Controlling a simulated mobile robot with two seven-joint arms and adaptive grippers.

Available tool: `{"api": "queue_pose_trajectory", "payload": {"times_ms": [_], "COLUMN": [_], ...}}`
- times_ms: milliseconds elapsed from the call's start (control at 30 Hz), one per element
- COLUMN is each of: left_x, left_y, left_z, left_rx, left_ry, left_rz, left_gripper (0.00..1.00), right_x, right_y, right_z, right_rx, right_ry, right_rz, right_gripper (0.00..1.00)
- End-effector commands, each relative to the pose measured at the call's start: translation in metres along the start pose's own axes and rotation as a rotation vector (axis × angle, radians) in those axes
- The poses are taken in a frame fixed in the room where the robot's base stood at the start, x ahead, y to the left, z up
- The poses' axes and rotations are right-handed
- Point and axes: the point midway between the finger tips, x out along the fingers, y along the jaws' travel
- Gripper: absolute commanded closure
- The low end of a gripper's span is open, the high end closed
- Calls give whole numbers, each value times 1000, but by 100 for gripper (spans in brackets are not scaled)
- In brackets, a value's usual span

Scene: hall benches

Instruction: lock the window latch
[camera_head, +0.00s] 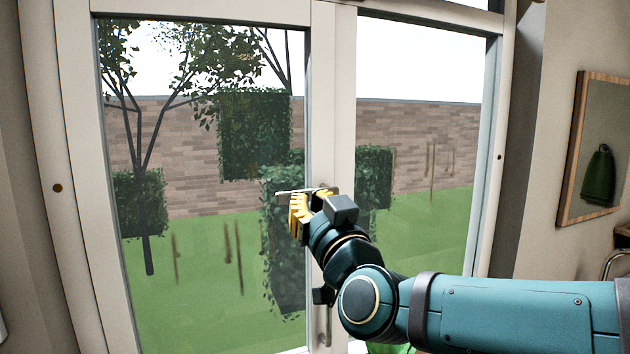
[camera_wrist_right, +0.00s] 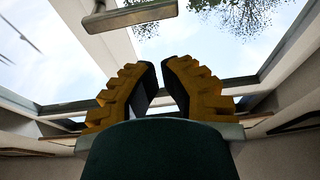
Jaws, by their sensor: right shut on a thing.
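The window latch (camera_head: 290,192) is a pale metal bar on the middle upright of the window frame, lying nearly level and reaching left over the glass. It also shows near the top of the right wrist view (camera_wrist_right: 135,16). My right gripper (camera_head: 312,197), with yellow ridged fingers, is at the latch and covers part of it. My left gripper is not in view.
The window frame (camera_head: 335,90) has glass panes on both sides of the upright. A second, vertical handle (camera_head: 326,325) sits lower on the upright, partly behind my arm. A wood-edged panel with a green thing (camera_head: 599,175) hangs on the right wall.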

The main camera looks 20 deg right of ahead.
Motion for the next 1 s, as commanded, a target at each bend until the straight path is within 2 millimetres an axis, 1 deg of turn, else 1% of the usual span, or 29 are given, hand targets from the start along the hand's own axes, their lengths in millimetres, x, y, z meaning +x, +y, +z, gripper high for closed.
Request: {"api": "queue_pose_trajectory", "payload": {"times_ms": [33, 100, 167, 567, 667, 767, 1000], "left_x": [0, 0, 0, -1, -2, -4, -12], "left_y": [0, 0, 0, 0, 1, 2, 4], "left_z": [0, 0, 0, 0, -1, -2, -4], "left_rx": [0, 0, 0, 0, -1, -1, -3], "left_ry": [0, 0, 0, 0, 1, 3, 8], "left_rz": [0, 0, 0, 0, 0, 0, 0], "left_gripper": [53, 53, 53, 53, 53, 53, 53], "right_x": [-3, -6, -7, -5, 3, 17, 64], "right_y": [2, 4, 4, 5, 4, 4, 5], "right_z": [-13, -22, -27, -28, -28, -29, -32], "right_rx": [-2, -6, -8, -8, -8, -8, -7], "right_ry": [26, 47, 56, 58, 57, 56, 56], "right_rz": [7, 12, 15, 16, 15, 14, 15], "right_gripper": [100, 100, 100, 100, 100, 100, 100]}}
